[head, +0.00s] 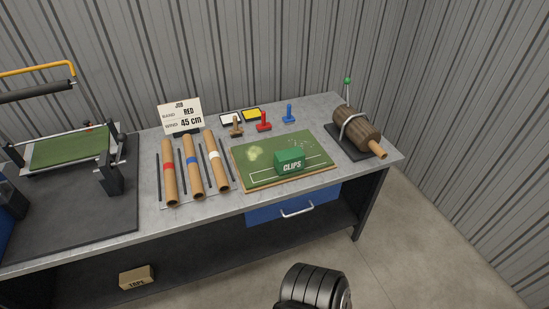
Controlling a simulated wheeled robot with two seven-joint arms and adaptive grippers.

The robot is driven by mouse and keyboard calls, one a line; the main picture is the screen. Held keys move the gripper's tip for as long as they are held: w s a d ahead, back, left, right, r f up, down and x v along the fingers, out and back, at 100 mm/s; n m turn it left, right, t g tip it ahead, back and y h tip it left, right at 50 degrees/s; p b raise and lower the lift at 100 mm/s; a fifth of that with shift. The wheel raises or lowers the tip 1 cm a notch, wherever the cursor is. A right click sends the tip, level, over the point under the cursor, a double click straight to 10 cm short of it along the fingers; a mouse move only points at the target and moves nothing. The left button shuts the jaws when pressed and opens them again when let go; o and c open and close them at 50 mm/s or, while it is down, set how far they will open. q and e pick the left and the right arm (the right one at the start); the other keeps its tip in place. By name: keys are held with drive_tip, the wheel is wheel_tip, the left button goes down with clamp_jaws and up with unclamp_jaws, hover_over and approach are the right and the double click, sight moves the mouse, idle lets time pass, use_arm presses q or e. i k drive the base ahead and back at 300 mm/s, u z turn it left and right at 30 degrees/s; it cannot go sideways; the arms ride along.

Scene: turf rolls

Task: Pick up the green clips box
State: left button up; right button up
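The green clips box (290,161), marked "CLIPS", sits on a green turf board (260,176) with white lines, on the right part of the grey workbench. Nothing touches the box except the board under it. Neither of my grippers shows in the head view. A black ribbed part of mine is at the bottom edge, well below the bench front.
Several cardboard tubes (192,178) with coloured bands lie left of the board. Stamps (264,122) and ink pads stand behind it. A blue drawer (270,213) is under the bench edge; a box (137,278) sits below.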

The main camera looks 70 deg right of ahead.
sight(290, 160)
drive_tip(key=z, duration=0.3)
drive_tip(key=i, duration=0.75)
drive_tip(key=z, duration=1.2)
drive_tip(key=i, duration=0.7)
drive_tip(key=z, duration=0.75)
